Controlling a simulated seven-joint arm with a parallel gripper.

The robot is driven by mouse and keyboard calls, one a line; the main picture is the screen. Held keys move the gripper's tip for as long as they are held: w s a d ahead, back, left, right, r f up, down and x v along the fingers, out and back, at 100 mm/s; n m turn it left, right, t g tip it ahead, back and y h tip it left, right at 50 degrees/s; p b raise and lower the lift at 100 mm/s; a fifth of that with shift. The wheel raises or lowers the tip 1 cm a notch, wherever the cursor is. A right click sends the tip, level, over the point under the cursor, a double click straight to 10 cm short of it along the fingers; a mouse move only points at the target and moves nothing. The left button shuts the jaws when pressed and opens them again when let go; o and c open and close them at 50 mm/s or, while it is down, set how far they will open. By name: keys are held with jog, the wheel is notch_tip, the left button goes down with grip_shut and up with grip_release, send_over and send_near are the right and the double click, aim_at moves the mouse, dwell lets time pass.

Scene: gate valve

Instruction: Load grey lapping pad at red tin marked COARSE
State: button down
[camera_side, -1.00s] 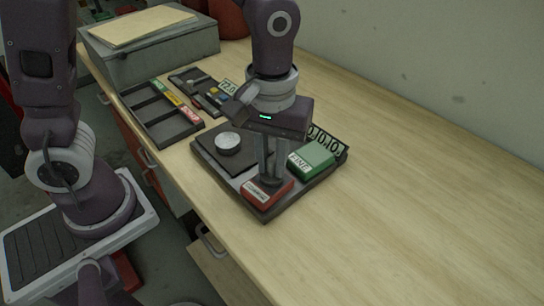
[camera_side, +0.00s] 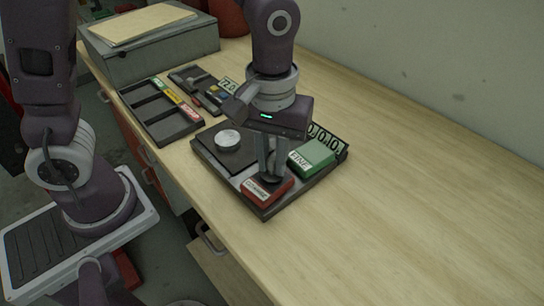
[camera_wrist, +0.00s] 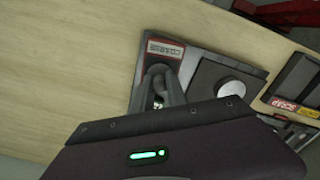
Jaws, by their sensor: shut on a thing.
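The red tin marked COARSE (camera_side: 266,190) sits at the front corner of a dark tray (camera_side: 220,172); its label also shows in the wrist view (camera_wrist: 166,49). My gripper (camera_side: 270,174) points down over the tin, shut on the grey lapping pad (camera_side: 272,179). The pad is a small dark round piece at the fingertips, at the tin's top; it shows partly between the fingers in the wrist view (camera_wrist: 157,71). I cannot tell whether it touches the tin. A green tin marked FINE (camera_side: 314,157) stands beside it on the tray.
A dark square plate with a pale round disc (camera_side: 228,138) lies on the tray's left part. A number display (camera_side: 328,139) stands at the tray's back edge. A compartment tray (camera_side: 158,112) with coloured labels lies to the left. The bench at right is clear.

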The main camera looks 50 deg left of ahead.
aim_at(272, 157)
jog(key=shift+r, duration=3.5)
